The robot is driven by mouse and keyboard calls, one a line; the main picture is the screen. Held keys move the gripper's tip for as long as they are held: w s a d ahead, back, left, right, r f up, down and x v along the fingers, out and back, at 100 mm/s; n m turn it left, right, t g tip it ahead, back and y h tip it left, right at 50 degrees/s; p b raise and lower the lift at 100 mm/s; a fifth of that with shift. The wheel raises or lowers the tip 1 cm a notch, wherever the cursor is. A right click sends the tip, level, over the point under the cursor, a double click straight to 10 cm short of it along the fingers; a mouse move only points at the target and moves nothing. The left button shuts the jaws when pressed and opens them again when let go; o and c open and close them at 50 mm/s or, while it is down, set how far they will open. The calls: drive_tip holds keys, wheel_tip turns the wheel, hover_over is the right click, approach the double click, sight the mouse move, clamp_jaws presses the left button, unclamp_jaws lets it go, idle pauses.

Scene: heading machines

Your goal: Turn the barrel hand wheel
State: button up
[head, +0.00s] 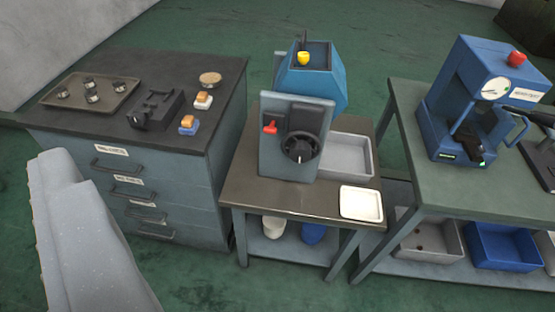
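A black round hand wheel (301,147) sits on the lower right of the upright grey front panel of a blue machine (320,82). A short pale mark shows low on the wheel. A red lever (270,128) sticks out of the panel left of the wheel. A yellow piece stands on top of the machine. My gripper is not in view; nothing touches the wheel. A pale grey rounded part at the lower left looks like part of my arm, apart from the machine.
A drawer cabinet (175,190) stands left, holding a tray (88,108) and a black fixture (158,108). A grey bin (345,155) and a white tray (361,204) sit beside the machine. A blue press (470,100) stands on the right bench. Green floor in front is clear.

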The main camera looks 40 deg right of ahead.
sight(302, 154)
drive_tip(key=w+d+r+m+t+y+b, duration=0.15)
drive_tip(key=w+d+m+t, duration=0.25)
drive_tip(key=w+d+m, duration=0.6)
drive_tip(key=w+d+f+m+h+b, duration=0.1)
drive_tip(key=w+d+f+m+h, duration=0.5)
drive_tip(key=m, duration=0.7)
drive_tip(key=w+d+f+m+g+h+b, duration=0.25)
drive_tip(key=d+f+m+g+h, duration=0.3)
drive_tip(key=d+f+m, duration=1.1)
drive_tip(key=s+d+f+m+g, duration=0.1)
drive_tip(key=d+f+m+g, duration=0.15)
drive_tip(key=f, duration=0.75)
drive_tip(key=s+d+f+m+g, duration=0.1)
drive_tip(key=f+m+g, duration=0.25)
drive_tip(key=f, duration=0.75)
drive_tip(key=shift+m+t+h, duration=0.35)
drive_tip(key=shift+t+h, duration=0.05)
drive_tip(key=shift+t, duration=0.05)
drive_tip(key=shift+x, duration=4.4)
drive_tip(key=shift+w+d+f+p, duration=0.1)
drive_tip(key=shift+w+d+p, duration=0.25)
drive_tip(key=shift+d, duration=0.1)
drive_tip(key=shift+w+d+f, duration=0.25)
drive_tip(key=shift+w, duration=0.1)
drive_tip(key=shift+p+x, duration=0.45)
drive_tip(key=shift+x, duration=0.75)
drive_tip(key=shift+w+d+f, duration=0.1)
drive_tip(key=shift+w+d, duration=0.15)
drive_tip(key=shift+d, duration=0.1)
